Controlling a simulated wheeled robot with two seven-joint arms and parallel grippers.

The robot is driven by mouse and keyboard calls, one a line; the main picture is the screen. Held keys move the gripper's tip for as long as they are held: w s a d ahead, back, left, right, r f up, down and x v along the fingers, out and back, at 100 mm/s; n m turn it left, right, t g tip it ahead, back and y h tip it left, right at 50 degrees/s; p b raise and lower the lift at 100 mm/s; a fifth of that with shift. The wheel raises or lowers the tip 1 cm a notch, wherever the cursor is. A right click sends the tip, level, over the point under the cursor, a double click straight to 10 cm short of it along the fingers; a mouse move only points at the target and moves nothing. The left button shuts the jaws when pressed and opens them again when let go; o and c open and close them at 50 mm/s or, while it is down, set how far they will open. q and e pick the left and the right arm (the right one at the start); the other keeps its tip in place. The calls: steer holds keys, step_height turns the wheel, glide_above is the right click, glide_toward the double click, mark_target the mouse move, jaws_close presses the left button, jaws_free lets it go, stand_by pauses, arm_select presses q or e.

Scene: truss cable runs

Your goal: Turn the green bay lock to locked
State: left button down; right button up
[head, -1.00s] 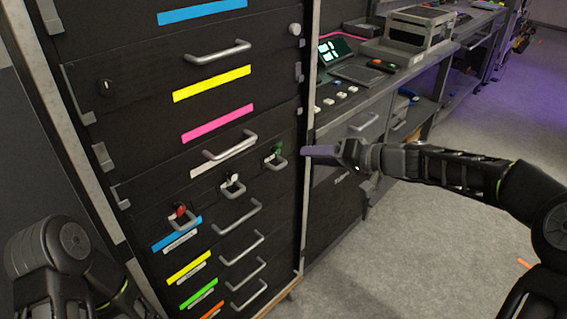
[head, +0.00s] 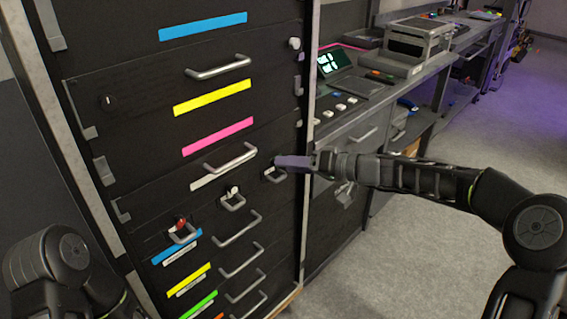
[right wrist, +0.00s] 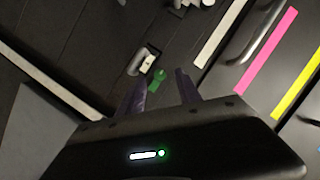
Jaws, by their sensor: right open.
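The green bay lock (right wrist: 157,84) shows in the right wrist view as a small green knob beside a metal loop handle (right wrist: 140,60). In the head view my right gripper (head: 279,162) hides the green knob, and only the loop handle (head: 274,173) below it shows. In the right wrist view my right gripper (right wrist: 160,77) is open. Its two purple fingers lie on either side of the green knob. I cannot tell whether they touch it. My left gripper is out of view; only part of my left arm shows at lower left.
A white lock (head: 234,190) and a red lock (head: 181,224) sit to the left on the same dark cabinet panel. A long drawer handle (head: 231,158) sticks out just above and left of my right gripper. A workbench (head: 345,122) stands at right, with open floor in front.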

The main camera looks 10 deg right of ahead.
steer(key=shift+x, duration=1.2)
jaws_close()
